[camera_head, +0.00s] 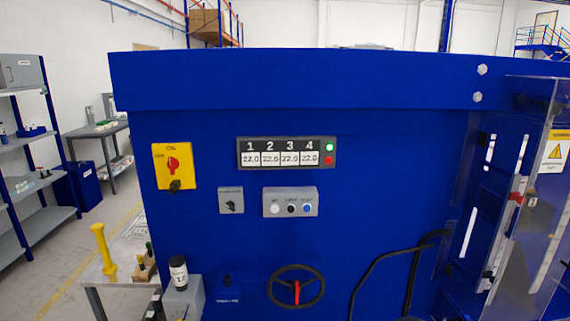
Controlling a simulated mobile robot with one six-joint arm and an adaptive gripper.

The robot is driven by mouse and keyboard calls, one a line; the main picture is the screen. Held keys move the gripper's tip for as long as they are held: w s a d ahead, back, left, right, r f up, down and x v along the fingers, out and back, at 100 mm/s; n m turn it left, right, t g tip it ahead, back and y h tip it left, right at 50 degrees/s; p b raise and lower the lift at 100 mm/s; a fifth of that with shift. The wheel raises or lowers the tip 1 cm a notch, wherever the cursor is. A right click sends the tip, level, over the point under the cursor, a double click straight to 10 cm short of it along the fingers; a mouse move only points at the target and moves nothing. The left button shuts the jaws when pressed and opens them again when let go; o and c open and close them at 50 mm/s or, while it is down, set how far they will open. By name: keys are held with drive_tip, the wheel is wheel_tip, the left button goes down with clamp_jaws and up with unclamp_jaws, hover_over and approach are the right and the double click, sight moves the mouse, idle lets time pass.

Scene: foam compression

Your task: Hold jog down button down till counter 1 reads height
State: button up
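The counter display (285,153) is on the front of the blue machine, with windows numbered 1 to 4. Counter 1 (251,159) reads 22.0, and the other windows also appear to read 22.0. Below it is a grey button box (290,202) with a white button (275,209), a black button (291,208) and a blue button (307,208). The labels above these buttons are too small to read, so I cannot tell which is jog down. My gripper is not in view.
A yellow switch plate (161,154) with a red knob and a smaller grey switch box (231,201) are to the left. A black handwheel (295,288) is below the buttons. A clear guard (530,200) stands at right, and black cables (385,258) curve nearby.

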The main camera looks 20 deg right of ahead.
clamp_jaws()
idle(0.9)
